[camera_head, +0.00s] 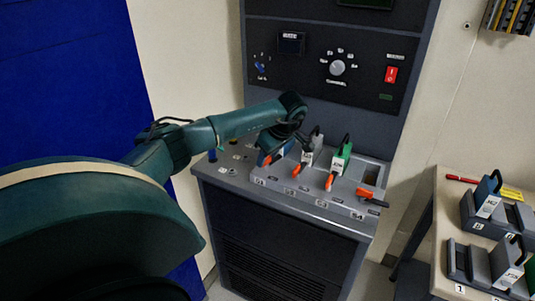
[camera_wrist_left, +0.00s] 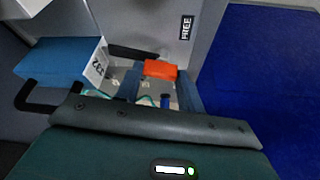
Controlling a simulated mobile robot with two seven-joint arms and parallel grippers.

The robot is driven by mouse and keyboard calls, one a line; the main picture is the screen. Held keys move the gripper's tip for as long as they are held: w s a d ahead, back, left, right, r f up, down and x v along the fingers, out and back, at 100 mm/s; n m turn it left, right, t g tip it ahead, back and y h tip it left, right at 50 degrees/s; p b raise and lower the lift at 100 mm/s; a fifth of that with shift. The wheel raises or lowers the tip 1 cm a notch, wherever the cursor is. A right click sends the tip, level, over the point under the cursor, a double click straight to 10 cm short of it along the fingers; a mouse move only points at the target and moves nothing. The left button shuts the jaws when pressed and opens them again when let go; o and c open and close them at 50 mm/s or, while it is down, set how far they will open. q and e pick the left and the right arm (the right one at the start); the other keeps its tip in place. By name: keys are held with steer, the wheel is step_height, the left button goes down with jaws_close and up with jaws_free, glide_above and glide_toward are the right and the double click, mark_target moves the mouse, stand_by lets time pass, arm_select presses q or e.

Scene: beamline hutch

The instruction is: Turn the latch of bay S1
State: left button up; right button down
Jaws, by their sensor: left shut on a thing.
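The bay block (camera_head: 310,200) on the console ledge has several bays with orange latches; the label S1 (camera_head: 259,181) is at its left end. The S1 latch (camera_head: 266,161) shows as a small orange piece beneath my left gripper (camera_head: 272,154). In the left wrist view the orange latch (camera_wrist_left: 160,69) sits between the two fingers of my left gripper (camera_wrist_left: 160,88), which is shut on it. A blue module (camera_wrist_left: 60,60) with a black handle and white label is beside the fingers. The wrist housing hides much of the bay. My right gripper is out of view.
A green module (camera_head: 341,160) and a grey module (camera_head: 314,145) stand in neighbouring bays. The control panel (camera_head: 320,70) rises behind. A side table (camera_head: 440,225) at right holds more modules in racks. A blue panel (camera_head: 70,80) fills the left.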

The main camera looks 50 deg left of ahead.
arm_select(q)
steer(key=shift+a+r+n+g, duration=0.1)
steer(key=shift+n+g, duration=0.3)
steer(key=shift+n, duration=0.7)
steer(key=shift+w, duration=0.1)
steer(key=o, duration=1)
steer(key=v, duration=1.3)
steer(key=shift+b, duration=0.4)
